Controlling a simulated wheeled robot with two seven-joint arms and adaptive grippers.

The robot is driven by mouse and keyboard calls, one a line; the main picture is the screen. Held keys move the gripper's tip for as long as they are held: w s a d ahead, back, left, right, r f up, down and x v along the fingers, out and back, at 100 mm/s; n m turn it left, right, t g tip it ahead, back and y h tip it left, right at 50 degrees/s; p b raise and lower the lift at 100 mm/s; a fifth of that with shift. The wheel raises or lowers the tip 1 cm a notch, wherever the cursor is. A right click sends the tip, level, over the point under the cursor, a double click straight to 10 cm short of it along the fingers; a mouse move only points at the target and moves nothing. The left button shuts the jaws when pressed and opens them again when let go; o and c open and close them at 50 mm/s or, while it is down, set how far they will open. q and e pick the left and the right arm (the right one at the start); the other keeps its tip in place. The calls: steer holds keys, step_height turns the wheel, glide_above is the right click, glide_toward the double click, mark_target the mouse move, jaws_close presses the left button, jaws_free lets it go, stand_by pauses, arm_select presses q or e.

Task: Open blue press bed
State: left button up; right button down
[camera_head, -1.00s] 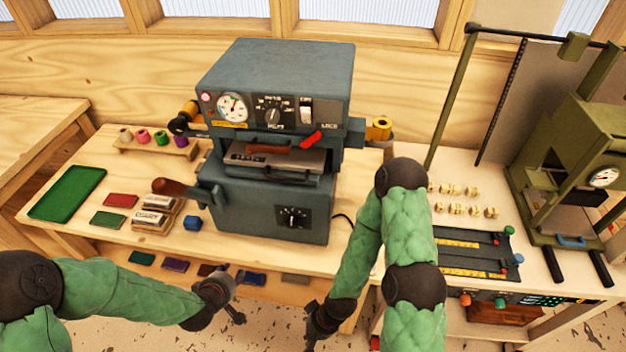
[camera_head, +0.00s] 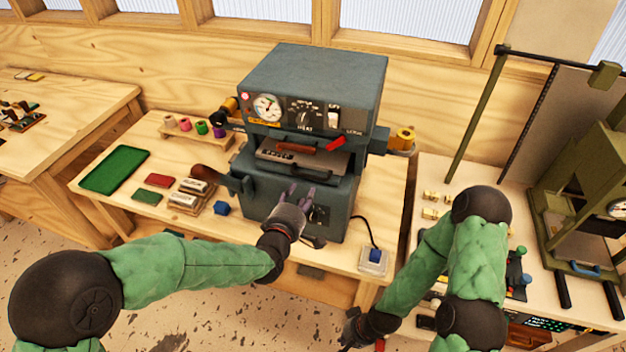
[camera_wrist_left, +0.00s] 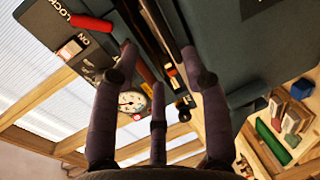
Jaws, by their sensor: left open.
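The blue-grey press (camera_head: 312,85) stands on the wooden bench, with a gauge, dial, switch and red lock lever (camera_head: 335,144) on its front. Its bed (camera_head: 283,158) is a grey plate in the slot between the upper and lower housings, under a brown handle (camera_head: 296,147). My left gripper (camera_head: 295,192) is open and empty in front of the lower housing, just below the bed. In the left wrist view its spread fingers (camera_wrist_left: 158,62) point at the press front, with the red lever (camera_wrist_left: 90,22) and gauge (camera_wrist_left: 131,102) beyond. My right gripper (camera_head: 352,330) is low, with its fingers hard to make out.
A green tray (camera_head: 114,169), coloured pads, stamp blocks and a blue cube (camera_head: 221,208) lie left of the press. An olive press (camera_head: 585,190) stands on the right bench.

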mark_target(312, 177)
arm_select(q)
steer(key=x, duration=0.8)
steer(key=shift+w+f+b, duration=0.1)
steer(key=shift+w+b, duration=0.2)
steer(key=shift+b, duration=0.1)
jaws_close()
